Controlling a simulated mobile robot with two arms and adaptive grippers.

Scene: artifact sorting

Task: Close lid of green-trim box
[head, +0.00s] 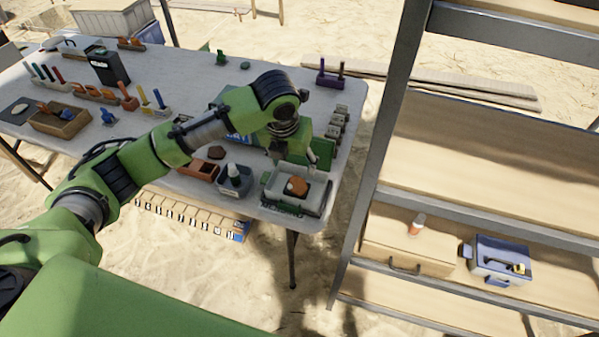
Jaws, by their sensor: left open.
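The green-trim box (272,194) sits at the near right corner of the white table. It is a grey box, and its top is open. An orange-brown lump (297,186) lies inside it. My left gripper (294,155) is open and points down just behind the box, close to the lid. I cannot tell whether it touches the lid. My right gripper is out of view.
On the table (262,211), a grey container with a bottle (234,179) and a brown tray (197,170) stand left of the box. A shelf unit (412,160) stands right, holding a blue-trimmed box (500,258).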

